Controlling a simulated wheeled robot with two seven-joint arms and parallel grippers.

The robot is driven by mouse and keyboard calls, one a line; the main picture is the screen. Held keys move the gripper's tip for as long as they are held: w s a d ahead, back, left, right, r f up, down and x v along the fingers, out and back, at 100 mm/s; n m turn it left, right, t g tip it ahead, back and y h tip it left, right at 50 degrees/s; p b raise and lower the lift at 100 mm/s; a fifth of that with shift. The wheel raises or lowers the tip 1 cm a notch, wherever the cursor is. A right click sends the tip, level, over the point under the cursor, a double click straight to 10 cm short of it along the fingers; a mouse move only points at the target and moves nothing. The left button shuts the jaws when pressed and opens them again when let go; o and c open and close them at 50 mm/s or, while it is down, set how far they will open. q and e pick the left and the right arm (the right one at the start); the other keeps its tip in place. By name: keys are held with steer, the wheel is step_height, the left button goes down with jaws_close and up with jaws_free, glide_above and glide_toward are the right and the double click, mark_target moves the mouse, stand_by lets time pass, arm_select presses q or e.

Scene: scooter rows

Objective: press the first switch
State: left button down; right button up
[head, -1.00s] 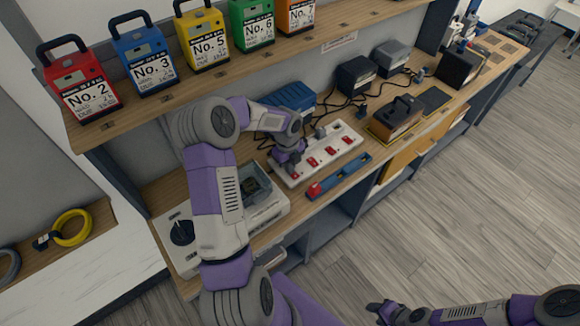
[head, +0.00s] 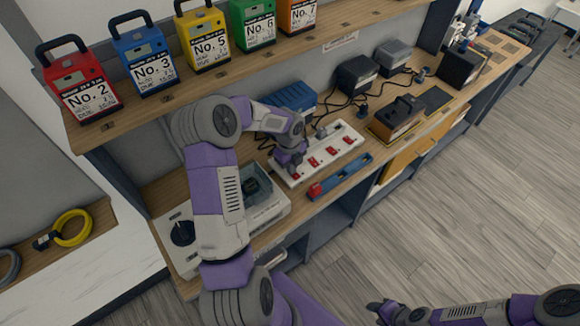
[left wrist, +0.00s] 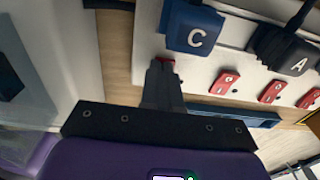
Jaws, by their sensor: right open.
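A white power strip (head: 351,139) with a row of red switches lies on the wooden bench. Its first switch (left wrist: 167,61), at the near left end, is mostly covered by my left gripper (left wrist: 163,68); only a red edge shows in the left wrist view. The other switches, such as the second (head: 313,162) and third (head: 332,150), are in plain sight. My left gripper (head: 292,168) looks shut and empty, its tips at the first switch; I cannot tell whether it is pressed. My right gripper (head: 380,308) is open, low over the floor, far from the strip.
A blue plug marked C (left wrist: 194,27) and a dark plug marked A (left wrist: 290,50) sit beside the switches. A blue-and-red bar (head: 340,178) lies along the front edge. Numbered cases, such as red No. 2 (head: 80,90), stand on the shelf above. The floor at right is clear.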

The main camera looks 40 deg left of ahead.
arm_select(q)
step_height(320, 180, up, 4)
steer(key=p, duration=0.4)
steer(key=shift+d+r, duration=0.1)
steer(key=shift+r, duration=0.05)
step_height(320, 180, up, 10)
steer(key=a+p, duration=0.1)
